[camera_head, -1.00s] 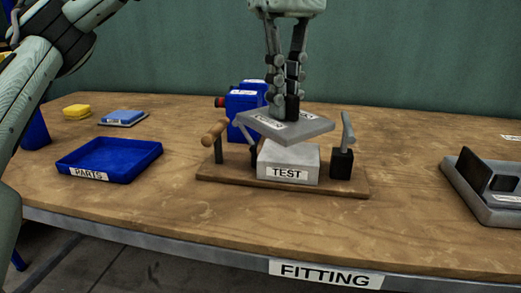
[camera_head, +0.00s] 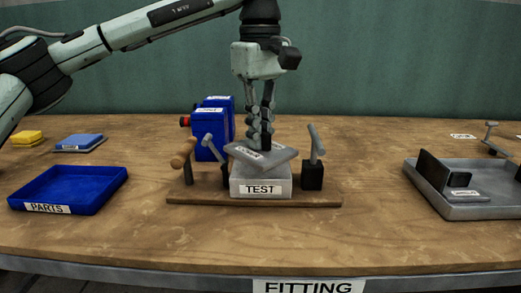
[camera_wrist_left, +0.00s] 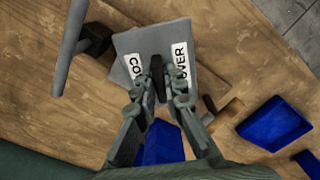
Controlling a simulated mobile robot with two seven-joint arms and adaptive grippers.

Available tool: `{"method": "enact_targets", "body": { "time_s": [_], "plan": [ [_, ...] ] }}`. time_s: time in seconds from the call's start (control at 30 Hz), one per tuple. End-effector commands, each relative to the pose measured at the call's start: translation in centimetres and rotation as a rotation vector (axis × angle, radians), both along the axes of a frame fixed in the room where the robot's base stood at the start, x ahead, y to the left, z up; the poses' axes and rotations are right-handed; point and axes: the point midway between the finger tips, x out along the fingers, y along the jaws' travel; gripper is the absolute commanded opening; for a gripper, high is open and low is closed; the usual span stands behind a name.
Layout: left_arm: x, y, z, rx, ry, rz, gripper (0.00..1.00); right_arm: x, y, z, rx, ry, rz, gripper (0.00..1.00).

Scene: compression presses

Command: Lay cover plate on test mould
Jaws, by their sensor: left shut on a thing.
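The test mould (camera_head: 262,183) is a grey block labelled TEST on a wooden base (camera_head: 320,199) on the bench. The grey cover plate (camera_head: 265,156) is right above the mould, turned and tilted relative to it; I cannot tell whether they touch. My left gripper (camera_head: 260,146) points down and is shut on the plate's dark handle. In the left wrist view the plate (camera_wrist_left: 155,50) shows COVER lettering on either side of the handle, and the left gripper (camera_wrist_left: 158,92) hides part of it. My right gripper is not in view.
Clamp levers stand beside the mould, one with a wooden handle (camera_head: 183,153) at left and a grey one (camera_head: 316,141) at right. Blue boxes (camera_head: 211,135) stand behind. A blue PARTS tray (camera_head: 68,209) is left, a grey tray (camera_head: 480,210) right. The front bench is clear.

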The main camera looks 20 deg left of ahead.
Motion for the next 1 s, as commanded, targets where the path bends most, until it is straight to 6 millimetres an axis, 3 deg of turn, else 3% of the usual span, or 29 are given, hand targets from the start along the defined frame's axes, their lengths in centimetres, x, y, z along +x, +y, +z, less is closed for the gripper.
{"method": "enact_targets", "body": {
  "time_s": [0.17, 0.43, 0.83, 0.87, 1.0],
  "plan": [
    [0.7, 0.1, -0.7, 0.000, 0.000, 0.001, 0.00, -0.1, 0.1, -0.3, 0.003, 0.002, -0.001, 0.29],
    [0.7, 0.1, -4.1, 0.000, -0.001, 0.002, 0.00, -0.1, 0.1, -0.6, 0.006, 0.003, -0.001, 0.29],
    [0.7, 0.1, -4.8, -0.001, -0.002, 0.002, 0.00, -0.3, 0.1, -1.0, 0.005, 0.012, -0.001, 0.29],
    [0.7, 0.1, -4.8, 0.000, 0.000, 0.003, 0.12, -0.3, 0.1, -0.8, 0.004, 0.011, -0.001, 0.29],
    [0.7, 0.1, -4.8, 0.000, 0.000, 0.003, 0.29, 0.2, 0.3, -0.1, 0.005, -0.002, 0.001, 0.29]
  ]
}}
